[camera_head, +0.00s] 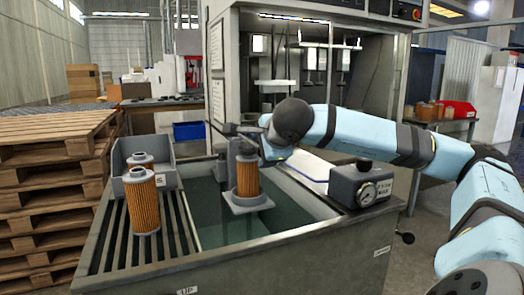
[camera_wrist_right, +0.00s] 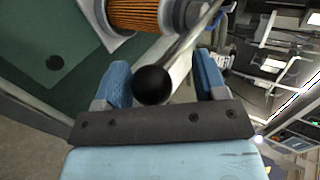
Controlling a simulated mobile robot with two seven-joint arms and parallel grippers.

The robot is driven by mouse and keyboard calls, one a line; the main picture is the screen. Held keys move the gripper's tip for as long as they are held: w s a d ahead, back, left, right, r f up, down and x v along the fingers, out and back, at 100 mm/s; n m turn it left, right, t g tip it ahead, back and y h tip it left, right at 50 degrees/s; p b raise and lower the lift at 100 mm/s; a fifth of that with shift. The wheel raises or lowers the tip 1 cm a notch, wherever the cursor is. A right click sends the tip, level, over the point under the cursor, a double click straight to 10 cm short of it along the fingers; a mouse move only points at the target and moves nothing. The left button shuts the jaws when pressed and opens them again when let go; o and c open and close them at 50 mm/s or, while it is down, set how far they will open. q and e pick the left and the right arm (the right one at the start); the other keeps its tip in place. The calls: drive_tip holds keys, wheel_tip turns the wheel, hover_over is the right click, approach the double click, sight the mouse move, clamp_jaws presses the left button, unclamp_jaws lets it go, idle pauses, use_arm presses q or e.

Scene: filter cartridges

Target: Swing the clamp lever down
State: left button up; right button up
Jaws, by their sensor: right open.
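The clamp lever's black ball knob (camera_wrist_right: 153,85) shows in the right wrist view, between the two blue fingers of my right gripper (camera_wrist_right: 162,80) and nearer the left finger. The fingers stand open, with a gap on the right of the knob. The cartridge also shows at the top of the right wrist view (camera_wrist_right: 145,14). The lever's shaft is mostly hidden in the head view. My left gripper is out of view.
A pressure gauge box (camera_head: 366,184) sits on the tank's right rim. Stacked pallets (camera_head: 50,170) stand left.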

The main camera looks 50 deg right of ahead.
use_arm(q)
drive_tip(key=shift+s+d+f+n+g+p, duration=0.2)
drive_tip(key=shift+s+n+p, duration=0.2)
drive_tip(key=shift+p, duration=0.2)
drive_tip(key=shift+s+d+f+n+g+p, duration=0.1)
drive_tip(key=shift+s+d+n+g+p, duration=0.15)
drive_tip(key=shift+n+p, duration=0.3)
use_arm(e)
drive_tip(key=v, duration=1.2)
drive_tip(key=shift+s+r, duration=0.15)
drive_tip(key=shift+s, duration=0.15)
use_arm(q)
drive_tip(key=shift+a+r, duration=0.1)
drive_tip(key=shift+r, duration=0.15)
use_arm(e)
drive_tip(key=shift+a, duration=0.15)
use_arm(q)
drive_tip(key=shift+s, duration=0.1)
